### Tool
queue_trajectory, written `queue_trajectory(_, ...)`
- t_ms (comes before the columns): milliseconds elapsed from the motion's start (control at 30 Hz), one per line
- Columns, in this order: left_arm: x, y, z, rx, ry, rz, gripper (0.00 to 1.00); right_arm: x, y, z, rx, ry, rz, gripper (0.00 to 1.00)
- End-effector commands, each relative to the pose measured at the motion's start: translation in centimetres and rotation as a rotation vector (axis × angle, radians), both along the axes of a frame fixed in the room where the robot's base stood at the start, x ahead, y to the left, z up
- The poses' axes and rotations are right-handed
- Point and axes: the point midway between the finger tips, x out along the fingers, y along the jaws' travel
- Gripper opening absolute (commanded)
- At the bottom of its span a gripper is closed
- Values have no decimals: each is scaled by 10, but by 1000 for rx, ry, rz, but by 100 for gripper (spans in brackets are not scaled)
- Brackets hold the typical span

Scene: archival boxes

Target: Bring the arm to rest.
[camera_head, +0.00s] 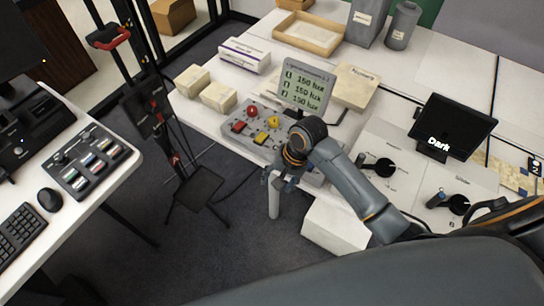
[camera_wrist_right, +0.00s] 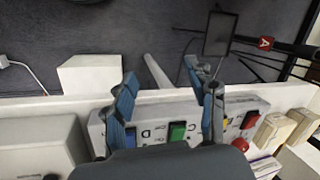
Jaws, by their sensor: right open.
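My right arm (camera_head: 352,190) comes in from the lower right of the head view. Its right gripper (camera_head: 277,182) hangs at the front edge of the white table, just in front of the grey button panel (camera_head: 236,126). In the right wrist view the two fingers of the right gripper (camera_wrist_right: 167,98) stand wide apart with nothing between them. The panel (camera_wrist_right: 152,112) lies behind and between the fingers there, partly hidden by them. Whether the gripper touches the panel or table edge cannot be told. My left gripper is not in view.
A display with lux readings (camera_head: 305,86) stands behind the panel. Cream boxes (camera_head: 218,96) sit left of it. A dark screen reading "Dark" (camera_head: 452,122) and black-knobbed controls (camera_head: 378,166) are right. A white box (camera_head: 336,226) is below the table edge. Floor (camera_head: 180,265) is open at left.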

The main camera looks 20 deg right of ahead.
Motion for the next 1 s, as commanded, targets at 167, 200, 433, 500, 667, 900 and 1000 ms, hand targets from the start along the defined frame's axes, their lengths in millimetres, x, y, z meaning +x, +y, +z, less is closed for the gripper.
queue_trajectory(167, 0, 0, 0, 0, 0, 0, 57, 0, 0, 0, 0, 0, -1, 56)
queue_trajectory(200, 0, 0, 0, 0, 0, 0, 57, 0, 0, -1, -1, 1, -1, 56)
queue_trajectory(433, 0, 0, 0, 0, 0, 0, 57, -6, -14, -75, -28, -15, 7, 56)
queue_trajectory(500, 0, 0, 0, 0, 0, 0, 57, -19, -25, -123, -60, -30, 29, 56)
queue_trajectory(667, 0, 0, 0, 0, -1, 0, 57, -77, -53, -228, -161, -62, 142, 56)
queue_trajectory(900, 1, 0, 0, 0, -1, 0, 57, -218, -80, -338, -285, -79, 425, 56)
queue_trajectory(1000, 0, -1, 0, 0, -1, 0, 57, -275, -82, -361, -306, -84, 547, 56)
